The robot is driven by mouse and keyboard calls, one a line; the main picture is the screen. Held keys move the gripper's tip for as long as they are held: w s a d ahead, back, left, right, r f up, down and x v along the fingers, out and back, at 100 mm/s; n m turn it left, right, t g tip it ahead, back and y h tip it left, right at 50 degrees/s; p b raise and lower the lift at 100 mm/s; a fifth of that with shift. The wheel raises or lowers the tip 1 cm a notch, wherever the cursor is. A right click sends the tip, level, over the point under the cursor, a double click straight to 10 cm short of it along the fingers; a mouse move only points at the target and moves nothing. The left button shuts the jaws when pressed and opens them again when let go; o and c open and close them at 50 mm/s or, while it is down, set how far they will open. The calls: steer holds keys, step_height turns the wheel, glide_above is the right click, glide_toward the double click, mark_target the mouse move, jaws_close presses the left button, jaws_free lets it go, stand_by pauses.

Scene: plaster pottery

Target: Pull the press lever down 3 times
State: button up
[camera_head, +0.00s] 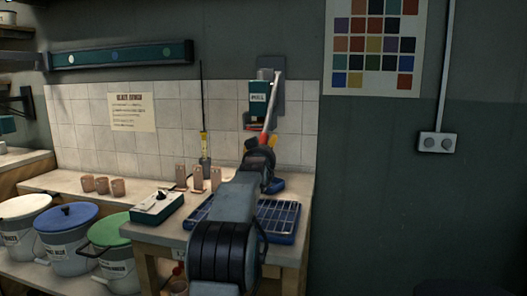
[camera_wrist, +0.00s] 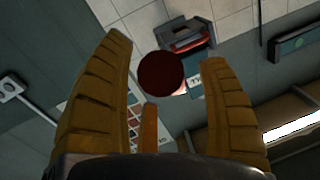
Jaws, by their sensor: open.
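The press is a green box with a PULL label (camera_head: 258,98) on the tiled wall in the head view. A pale lever rod (camera_head: 270,108) slopes down beside it towards my gripper (camera_head: 259,143). In the wrist view the dark red round lever knob (camera_wrist: 161,73) shows between the two ochre fingers of my gripper (camera_wrist: 165,55). The fingers are spread, with visible gaps on both sides of the knob. How deep the knob sits between them I cannot tell. My arm and gripper hide the lever's lower end in the head view.
A blue drying rack (camera_head: 290,213) lies on the bench under my arm. A green control box (camera_head: 157,207) and small clay pieces (camera_head: 197,177) stand to its left. Lidded buckets (camera_head: 68,228) are at the left.

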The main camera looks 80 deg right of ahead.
steer(key=shift+c, duration=0.2)
jaws_close()
stand_by(0.6)
